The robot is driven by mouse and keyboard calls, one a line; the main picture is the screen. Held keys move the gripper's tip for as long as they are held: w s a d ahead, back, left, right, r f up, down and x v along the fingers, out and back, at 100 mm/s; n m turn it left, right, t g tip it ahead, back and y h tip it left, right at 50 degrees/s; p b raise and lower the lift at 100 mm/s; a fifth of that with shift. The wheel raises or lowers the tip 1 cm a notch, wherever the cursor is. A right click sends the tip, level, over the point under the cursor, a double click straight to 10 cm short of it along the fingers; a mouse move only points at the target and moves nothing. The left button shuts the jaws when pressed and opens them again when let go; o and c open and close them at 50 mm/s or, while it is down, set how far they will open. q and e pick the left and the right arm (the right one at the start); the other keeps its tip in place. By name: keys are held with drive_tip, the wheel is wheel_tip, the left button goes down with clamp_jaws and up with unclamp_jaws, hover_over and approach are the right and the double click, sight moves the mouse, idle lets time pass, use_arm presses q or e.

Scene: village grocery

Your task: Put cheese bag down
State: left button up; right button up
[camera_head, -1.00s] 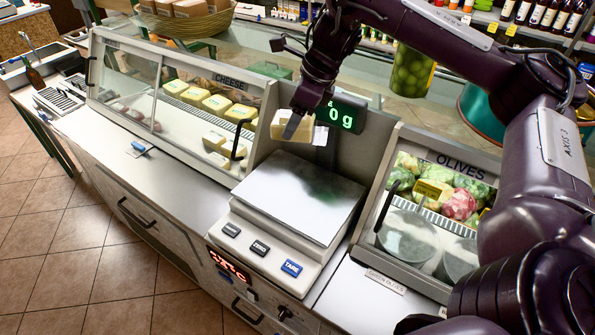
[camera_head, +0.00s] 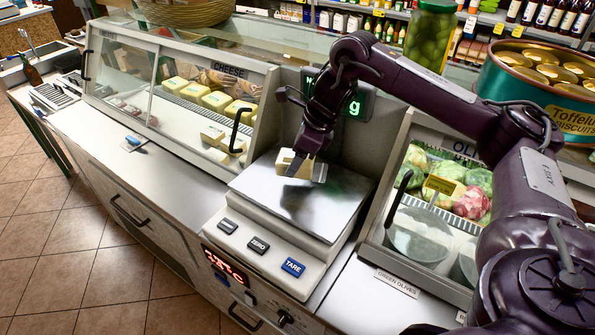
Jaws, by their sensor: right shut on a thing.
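The cheese bag (camera_head: 286,158) is a small pale yellow block at the back left of the steel weighing plate of the scale (camera_head: 318,212). My right gripper (camera_head: 296,166) is shut on it, with the wrist above pointing down. The bag is at or just above the plate; I cannot tell whether it touches. The scale's green display (camera_head: 353,108) is mostly hidden behind my right arm. My left gripper is not in view.
The cheese case (camera_head: 200,95) with several cheese pieces stands left of the scale. The olives case (camera_head: 440,190) stands close on the right. A jar (camera_head: 429,38) and a biscuit tin (camera_head: 530,100) stand behind. The left counter top (camera_head: 150,175) is mostly clear.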

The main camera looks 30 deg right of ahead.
wheel_tip(320, 180, down, 4)
drive_tip(key=shift+r, duration=0.2)
drive_tip(key=shift+f, duration=0.1)
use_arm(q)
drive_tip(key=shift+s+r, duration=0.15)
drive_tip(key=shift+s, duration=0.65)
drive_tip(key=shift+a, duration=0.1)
use_arm(e)
drive_tip(key=o, duration=1.2)
